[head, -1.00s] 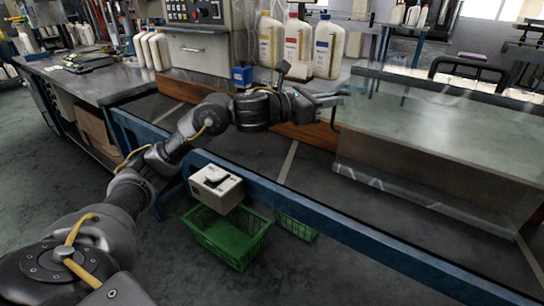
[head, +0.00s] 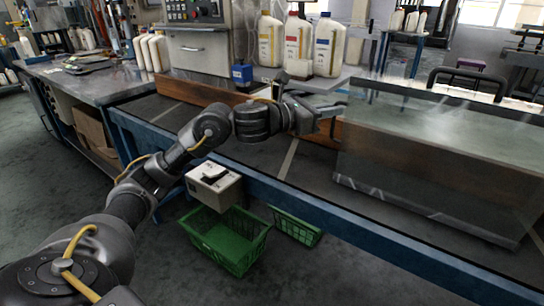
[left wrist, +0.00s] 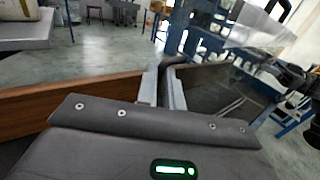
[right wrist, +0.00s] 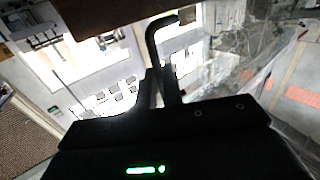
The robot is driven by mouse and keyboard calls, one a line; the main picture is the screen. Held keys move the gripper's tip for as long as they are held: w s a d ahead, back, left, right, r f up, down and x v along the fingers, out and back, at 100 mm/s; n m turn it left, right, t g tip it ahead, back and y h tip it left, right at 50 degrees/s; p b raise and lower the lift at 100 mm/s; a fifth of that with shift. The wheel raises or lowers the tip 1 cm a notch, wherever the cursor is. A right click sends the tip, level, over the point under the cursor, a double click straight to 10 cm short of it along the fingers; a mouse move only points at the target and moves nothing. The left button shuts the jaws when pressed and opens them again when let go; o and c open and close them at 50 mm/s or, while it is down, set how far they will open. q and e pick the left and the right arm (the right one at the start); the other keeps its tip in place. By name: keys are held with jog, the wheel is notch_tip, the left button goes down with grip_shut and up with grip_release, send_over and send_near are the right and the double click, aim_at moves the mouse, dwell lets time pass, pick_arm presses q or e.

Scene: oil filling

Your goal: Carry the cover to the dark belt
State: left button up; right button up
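The clear cover (head: 430,165) is a see-through box at the right of the head view, above the dark belt (head: 250,150). I cannot tell whether its lower edge touches the belt. My left gripper (head: 335,108) is at the cover's left side. In the left wrist view its fingers (left wrist: 161,88) are close together around a dark handle (left wrist: 180,62). The right wrist view shows my right gripper (right wrist: 161,88) with its fingers close on a black bent handle (right wrist: 152,34). My right gripper is out of the head view.
A brown wooden board (head: 190,92) runs along the belt's far side. A blue rail (head: 300,190) edges the near side, with a white box (head: 212,190) on it. Green baskets (head: 225,240) are below. Bottles (head: 298,45) stand behind. The belt's left part is clear.

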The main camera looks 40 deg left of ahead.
pick_arm(q)
jog(key=o, duration=0.4)
jog(key=shift+s+d, duration=0.1)
jog(key=shift+d, duration=0.15)
pick_arm(e)
jog(key=o, duration=0.4)
jog(key=shift+s+a, duration=0.1)
jog(key=shift+a, duration=0.15)
pick_arm(q)
jog(key=shift+o, duration=0.2)
jog(key=shift+a, duration=0.1)
pick_arm(e)
jog(key=shift+o, duration=0.2)
jog(key=shift+d, duration=0.1)
pick_arm(q)
jog(key=shift+a, duration=0.1)
pick_arm(e)
jog(key=shift+r, duration=0.1)
pick_arm(q)
jog(key=v, duration=1.2)
pick_arm(e)
jog(key=v, duration=1.2)
jog(key=shift+d, duration=0.15)
